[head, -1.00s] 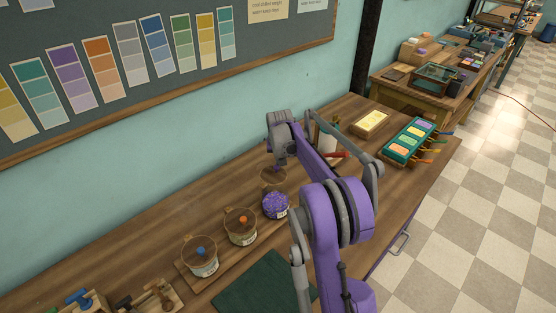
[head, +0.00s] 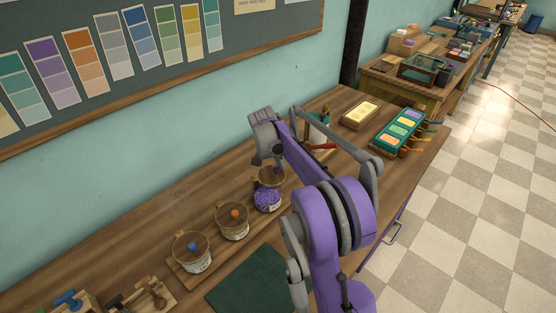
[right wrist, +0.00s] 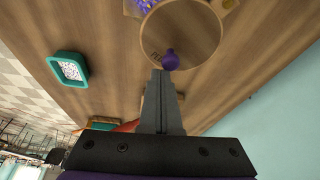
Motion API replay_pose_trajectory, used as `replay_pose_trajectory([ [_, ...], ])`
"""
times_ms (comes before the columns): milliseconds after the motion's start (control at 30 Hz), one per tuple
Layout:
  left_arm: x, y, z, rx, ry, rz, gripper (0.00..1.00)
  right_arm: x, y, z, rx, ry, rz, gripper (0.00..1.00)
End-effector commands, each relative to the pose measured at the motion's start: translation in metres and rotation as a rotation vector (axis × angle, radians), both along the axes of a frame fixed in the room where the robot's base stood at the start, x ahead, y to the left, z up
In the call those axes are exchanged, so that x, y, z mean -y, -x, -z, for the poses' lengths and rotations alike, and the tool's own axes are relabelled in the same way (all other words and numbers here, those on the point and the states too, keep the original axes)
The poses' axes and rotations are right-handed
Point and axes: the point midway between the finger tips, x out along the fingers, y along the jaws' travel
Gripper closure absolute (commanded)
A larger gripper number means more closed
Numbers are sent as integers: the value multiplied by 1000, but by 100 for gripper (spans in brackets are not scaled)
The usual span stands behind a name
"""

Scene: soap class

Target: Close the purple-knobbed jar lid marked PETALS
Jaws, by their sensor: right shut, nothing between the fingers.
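The PETALS jar (head: 267,201) stands at the far end of a row of jars and is filled with purple petals. Its round wooden lid (head: 270,180) is tilted up at the jar's back side, with petals showing in front of and below it. In the right wrist view the lid (right wrist: 190,30) shows its face with the purple knob (right wrist: 170,60); petals show past its edge. My right gripper (right wrist: 163,74) is shut and empty, its fingertips right at the knob; I cannot tell whether they touch. My left gripper is not in view.
Jars with an orange-knobbed lid (head: 233,224) and a blue-knobbed lid (head: 192,254) stand nearer, both covered. A dark green mat (head: 262,281) lies in front. A teal-rimmed tray (right wrist: 51,64) is on the bench. A yellow block (head: 360,114) and a green paint box (head: 379,146) sit farther right.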

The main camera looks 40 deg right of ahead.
Motion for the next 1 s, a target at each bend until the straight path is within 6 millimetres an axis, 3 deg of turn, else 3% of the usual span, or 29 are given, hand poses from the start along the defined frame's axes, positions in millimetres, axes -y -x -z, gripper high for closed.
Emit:
replay_pose_trajectory([
  [500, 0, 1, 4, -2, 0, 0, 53, -29, 30, 0, 0, -1, 442, 100],
  [1000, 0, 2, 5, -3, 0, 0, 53, -56, 43, 0, 0, 0, 762, 100],
])
